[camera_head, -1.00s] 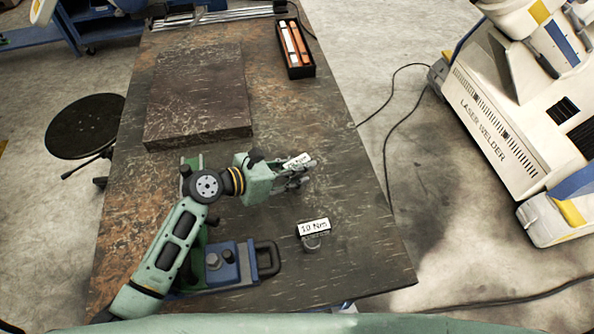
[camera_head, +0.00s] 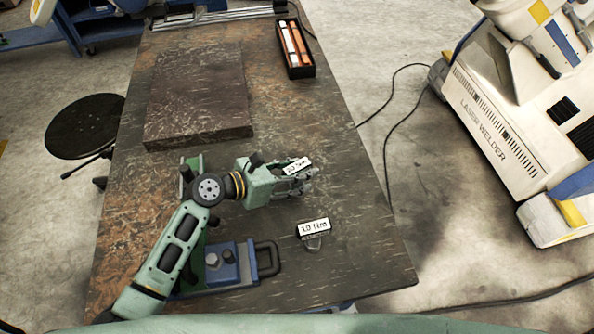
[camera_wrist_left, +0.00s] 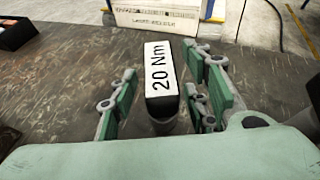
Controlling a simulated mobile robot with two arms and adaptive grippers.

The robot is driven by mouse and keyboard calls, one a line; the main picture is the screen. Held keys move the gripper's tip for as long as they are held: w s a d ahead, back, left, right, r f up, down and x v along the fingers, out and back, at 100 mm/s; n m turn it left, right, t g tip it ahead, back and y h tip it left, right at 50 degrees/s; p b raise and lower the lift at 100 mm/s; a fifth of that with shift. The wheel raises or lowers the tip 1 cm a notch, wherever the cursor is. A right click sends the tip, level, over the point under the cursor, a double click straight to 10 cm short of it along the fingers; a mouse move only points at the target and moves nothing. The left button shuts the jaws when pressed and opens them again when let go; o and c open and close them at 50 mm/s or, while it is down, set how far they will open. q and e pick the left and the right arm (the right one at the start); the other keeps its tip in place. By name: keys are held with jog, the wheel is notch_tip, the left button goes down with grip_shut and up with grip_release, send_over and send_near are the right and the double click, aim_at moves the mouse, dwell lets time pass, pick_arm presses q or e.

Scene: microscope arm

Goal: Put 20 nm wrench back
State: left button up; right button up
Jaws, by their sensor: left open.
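The 20 Nm wrench label block (camera_wrist_left: 161,82) stands between the open fingers of my left gripper (camera_wrist_left: 160,98) in the left wrist view. Its white label also shows in the head view (camera_head: 297,166), partly behind the gripper (camera_head: 300,180). A small dark round base shows below the block. I cannot tell whether a wrench is with it. The similar 10 Nm label block (camera_head: 313,228) stands nearer the front of the table, apart from the gripper. My right gripper is not in view.
A blue and green fixture with a dark handle (camera_head: 267,258) sits beside my left arm. A raised stone slab (camera_head: 198,90) lies farther back. A black tray (camera_head: 296,62) holds white and orange items. A laser welder (camera_head: 500,120) stands off to the right.

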pick_arm(q)
jog(key=shift+r, duration=0.2)
jog(key=v, duration=1.2)
jog(key=shift+b, duration=0.45)
